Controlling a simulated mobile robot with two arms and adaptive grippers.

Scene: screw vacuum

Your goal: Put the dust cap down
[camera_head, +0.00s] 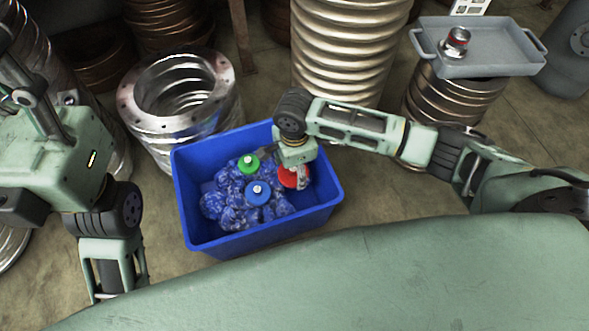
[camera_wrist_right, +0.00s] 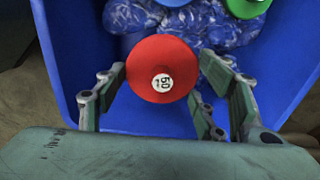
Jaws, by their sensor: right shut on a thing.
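A round red dust cap (camera_head: 290,178) with a white label is below my right gripper (camera_head: 299,172), over the right side of the blue bin (camera_head: 262,236). In the right wrist view the red cap (camera_wrist_right: 150,62) shows face on, its label reading 50, between the fingers of my right gripper (camera_wrist_right: 164,88), which is shut on it. I cannot tell whether the cap touches anything below. A green cap (camera_head: 248,164) and a blue cap (camera_head: 258,192) lie in the bin on crumpled blue plastic. My left gripper (camera_head: 45,98) is raised at the left; its jaw state is unclear.
The bin walls stand around the right gripper. A ringed metal bellows (camera_head: 181,120) stands behind the bin at left, and a tall one (camera_head: 345,55) behind it. A grey tray (camera_head: 500,52) with a red-and-silver fitting (camera_head: 457,38) sits on another bellows at right.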

